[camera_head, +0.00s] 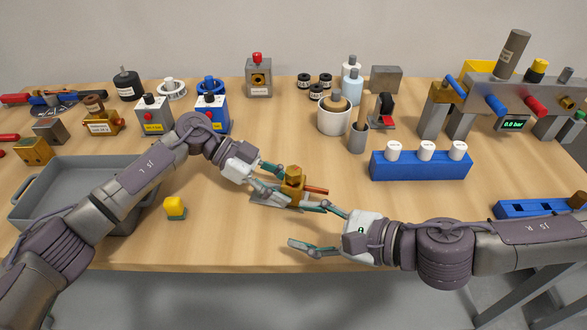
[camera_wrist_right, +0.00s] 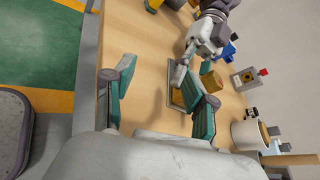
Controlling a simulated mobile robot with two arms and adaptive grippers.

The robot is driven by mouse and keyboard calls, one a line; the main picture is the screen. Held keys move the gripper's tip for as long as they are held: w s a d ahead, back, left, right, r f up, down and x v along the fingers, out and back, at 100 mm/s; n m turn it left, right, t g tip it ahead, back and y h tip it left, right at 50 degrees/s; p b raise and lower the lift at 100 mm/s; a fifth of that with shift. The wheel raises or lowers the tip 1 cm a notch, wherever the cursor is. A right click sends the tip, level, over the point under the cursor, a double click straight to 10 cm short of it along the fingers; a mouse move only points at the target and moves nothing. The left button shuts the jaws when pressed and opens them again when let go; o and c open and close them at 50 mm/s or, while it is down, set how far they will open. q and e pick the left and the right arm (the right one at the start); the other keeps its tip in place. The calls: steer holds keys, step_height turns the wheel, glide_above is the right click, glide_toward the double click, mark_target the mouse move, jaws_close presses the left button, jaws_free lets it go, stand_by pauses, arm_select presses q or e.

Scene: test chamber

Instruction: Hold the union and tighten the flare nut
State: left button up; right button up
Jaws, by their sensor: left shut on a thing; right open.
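A brass fitting (camera_head: 293,187), which looks like the union, stands on a small flat plate near the middle of the table, with a copper tube (camera_head: 316,190) sticking out to its right. My left gripper (camera_head: 282,184) is shut on the brass fitting from the left. I cannot tell the flare nut apart from the union. My right gripper (camera_head: 309,225) is open and empty, in front and to the right of the fitting, with one finger near the tube. In the right wrist view, the brass fitting (camera_wrist_right: 208,79) shows partly behind a finger of my right gripper (camera_wrist_right: 166,87).
A blue rack (camera_head: 421,166) with white caps stands right of the fitting. A gauge rig (camera_head: 500,95) stands at the back right. The front middle of the table is clear.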

mark_target(295, 171)
steer(key=w+d+r+m+t+h, duration=0.2)
steer(key=w+d+r+m, duration=0.35)
steer(key=m, duration=0.25)
steer(key=x, duration=1.1)
steer(key=shift+a, duration=0.15)
jaws_close()
steer(key=shift+t, duration=0.3)
